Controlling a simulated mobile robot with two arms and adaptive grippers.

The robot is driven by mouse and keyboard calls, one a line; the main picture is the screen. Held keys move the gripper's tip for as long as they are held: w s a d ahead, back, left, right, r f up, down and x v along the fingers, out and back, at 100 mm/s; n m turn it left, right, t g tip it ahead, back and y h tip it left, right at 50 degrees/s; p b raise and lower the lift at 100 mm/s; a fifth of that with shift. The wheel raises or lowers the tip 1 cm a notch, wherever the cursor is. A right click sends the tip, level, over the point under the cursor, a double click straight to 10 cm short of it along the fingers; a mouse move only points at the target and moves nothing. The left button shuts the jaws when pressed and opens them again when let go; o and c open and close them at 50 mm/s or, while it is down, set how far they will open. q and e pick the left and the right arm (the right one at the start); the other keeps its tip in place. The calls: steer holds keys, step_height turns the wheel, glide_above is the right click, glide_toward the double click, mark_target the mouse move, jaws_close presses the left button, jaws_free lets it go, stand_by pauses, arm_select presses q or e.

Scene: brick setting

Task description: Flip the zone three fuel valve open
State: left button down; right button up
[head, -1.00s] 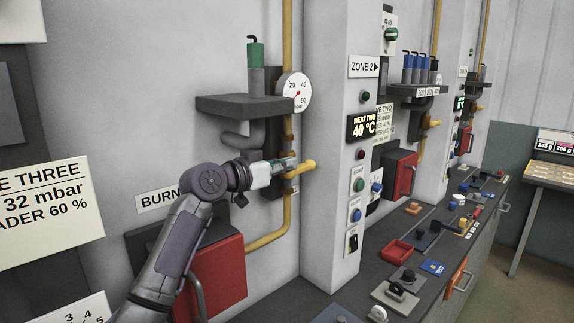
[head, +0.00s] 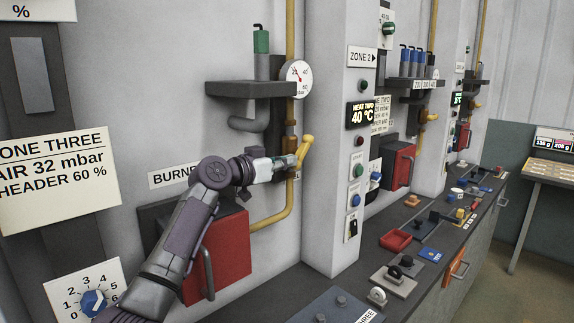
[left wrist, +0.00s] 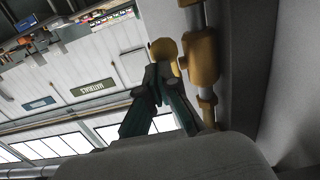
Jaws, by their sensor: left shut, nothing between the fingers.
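The yellow fuel valve handle (head: 307,146) is on the vertical yellow gas pipe (head: 289,205) below the round gauge. In the left wrist view, the closed fingertips (left wrist: 157,76) are just below the rounded yellow handle end (left wrist: 163,50), beside the yellow valve body (left wrist: 201,58). Contact is hard to tell there. My right gripper is not in view.
A dark shelf (head: 248,88) with a green-topped cylinder (head: 261,41) is above my gripper. A red burner box (head: 222,255) sits below my arm. A grey pillar (head: 332,190) stands close on the right. The zone three sign (head: 58,178) is at left.

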arm_select(q)
steer(key=shift+w+d+f+b, duration=0.15)
steer(key=shift+w+f+b, duration=0.2)
steer(key=shift+f, duration=0.2)
steer(key=shift+w+d+f+b, duration=0.15)
steer(key=shift+w+f+b, duration=0.05)
steer(key=shift+f+b, duration=0.3)
steer(key=shift+d+f, duration=0.1)
steer(key=shift+f, duration=0.05)
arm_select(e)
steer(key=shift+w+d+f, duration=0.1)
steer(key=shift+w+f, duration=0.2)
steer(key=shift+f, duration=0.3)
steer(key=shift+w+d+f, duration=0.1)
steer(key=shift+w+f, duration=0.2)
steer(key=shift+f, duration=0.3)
arm_select(q)
steer(key=shift+w+d+f, duration=0.1)
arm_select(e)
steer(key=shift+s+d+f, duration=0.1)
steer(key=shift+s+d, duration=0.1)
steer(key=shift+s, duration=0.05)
arm_select(q)
step_height(320, 180, up, 10)
